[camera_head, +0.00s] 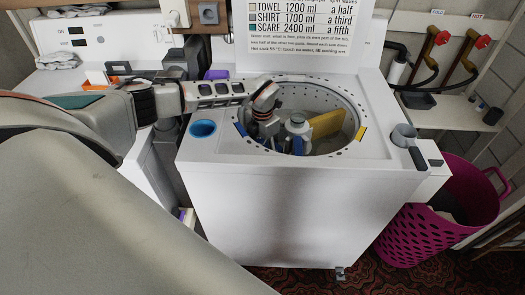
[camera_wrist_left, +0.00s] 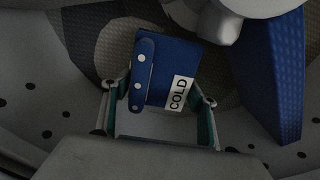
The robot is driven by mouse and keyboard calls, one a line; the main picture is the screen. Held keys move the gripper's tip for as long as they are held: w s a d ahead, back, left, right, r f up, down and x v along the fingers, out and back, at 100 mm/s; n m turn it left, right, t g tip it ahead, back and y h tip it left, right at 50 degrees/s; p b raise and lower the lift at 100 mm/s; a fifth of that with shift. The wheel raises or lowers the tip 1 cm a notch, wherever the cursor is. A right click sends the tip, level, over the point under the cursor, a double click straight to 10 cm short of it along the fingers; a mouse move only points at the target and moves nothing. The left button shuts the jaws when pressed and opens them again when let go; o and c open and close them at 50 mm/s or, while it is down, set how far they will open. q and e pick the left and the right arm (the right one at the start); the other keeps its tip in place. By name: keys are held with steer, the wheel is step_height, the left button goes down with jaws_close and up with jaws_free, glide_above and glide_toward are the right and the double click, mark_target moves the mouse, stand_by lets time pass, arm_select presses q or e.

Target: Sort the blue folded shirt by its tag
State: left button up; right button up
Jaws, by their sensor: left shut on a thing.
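The blue folded shirt (camera_wrist_left: 162,62) is between the fingers of my left gripper (camera_wrist_left: 158,108) in the left wrist view. Its white tag (camera_wrist_left: 178,93) reads COLD, and a strip with several pale buttons runs down its left side. In the head view my left gripper (camera_head: 266,138) reaches down into the open tub of the white top-loading washer (camera_head: 300,195), left of the central post (camera_head: 297,125). The shirt cannot be made out clearly there. My right gripper is not in view.
The tub holds a yellow divider (camera_head: 325,125) and a blue divider (camera_wrist_left: 275,75). A magenta basket (camera_head: 440,215) stands at right. A sign (camera_head: 310,30) stands behind the tub.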

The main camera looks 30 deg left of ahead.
arm_select(q)
steer(key=shift+f, duration=0.3)
steer(key=o, duration=1.6)
steer(key=shift+o, duration=0.2)
step_height(320, 180, up, 12)
